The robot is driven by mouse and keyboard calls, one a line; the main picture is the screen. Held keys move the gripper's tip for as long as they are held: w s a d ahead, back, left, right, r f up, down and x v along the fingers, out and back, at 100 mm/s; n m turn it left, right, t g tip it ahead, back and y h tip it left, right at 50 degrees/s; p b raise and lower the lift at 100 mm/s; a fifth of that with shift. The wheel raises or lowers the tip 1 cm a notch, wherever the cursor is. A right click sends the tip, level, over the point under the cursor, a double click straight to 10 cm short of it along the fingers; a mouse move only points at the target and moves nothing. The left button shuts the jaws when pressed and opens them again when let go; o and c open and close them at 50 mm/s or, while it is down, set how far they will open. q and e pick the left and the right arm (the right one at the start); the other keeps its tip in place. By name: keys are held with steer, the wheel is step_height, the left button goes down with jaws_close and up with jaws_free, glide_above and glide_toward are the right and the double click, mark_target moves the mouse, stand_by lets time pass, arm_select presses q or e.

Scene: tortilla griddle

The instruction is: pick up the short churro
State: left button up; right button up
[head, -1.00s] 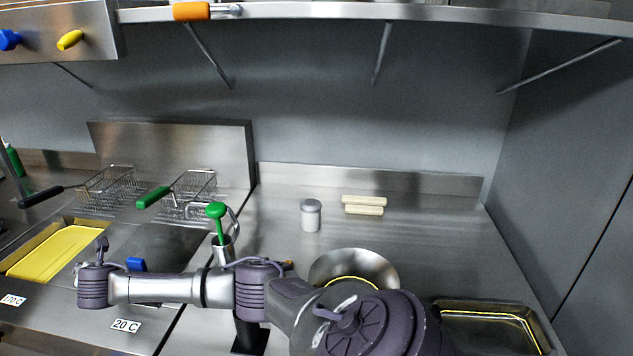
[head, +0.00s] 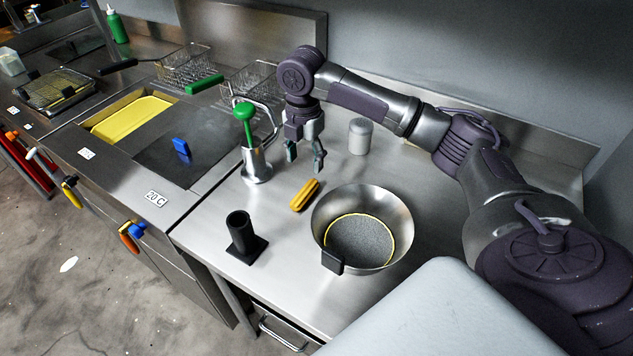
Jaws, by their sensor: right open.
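One short golden-brown ridged churro (head: 305,195) lies on the steel counter, tilted up to the right in the head view. My right gripper (head: 305,162) hangs fingers down, just above and behind the churro in the picture. Its two fingers are apart with nothing between them. It does not appear to touch the churro. My left gripper is not in view.
A wide metal bowl (head: 399,213) with a grainy grey filling stands right of the churro. A black holder (head: 243,240) stands front left, a steel press with green handle (head: 255,165) left, and a white-grey canister (head: 360,137) behind. Bare counter surrounds the churro.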

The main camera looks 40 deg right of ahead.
mark_target(305, 191)
steer(key=f, duration=0.1)
steer(key=a+f, duration=0.1)
steer(key=f, duration=0.1)
steer(key=shift+w+a+f, duration=0.15)
steer(key=shift+w+a, duration=0.1)
steer(key=shift+w, duration=0.05)
steer(key=shift+s+d+f, duration=0.1)
steer(key=shift+d+f, duration=0.15)
steer(key=shift+f, duration=0.7)
steer(key=shift+s+d+f+p, duration=0.15)
steer(key=shift+d+f+p, duration=0.1)
steer(key=shift+f+p, duration=0.35)
step_height(305, 191, down, 4)
steer(key=shift+s+a+r+p, duration=0.1)
steer(key=shift+r+p, duration=0.1)
steer(key=shift+p, duration=0.25)
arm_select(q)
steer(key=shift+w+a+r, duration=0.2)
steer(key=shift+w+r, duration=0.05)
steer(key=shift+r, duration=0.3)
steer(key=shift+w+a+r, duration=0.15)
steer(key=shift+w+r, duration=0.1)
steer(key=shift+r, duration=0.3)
arm_select(e)
steer(key=shift+f, duration=0.4)
steer(key=shift+c, duration=0.2)
steer(key=c, duration=1.1)
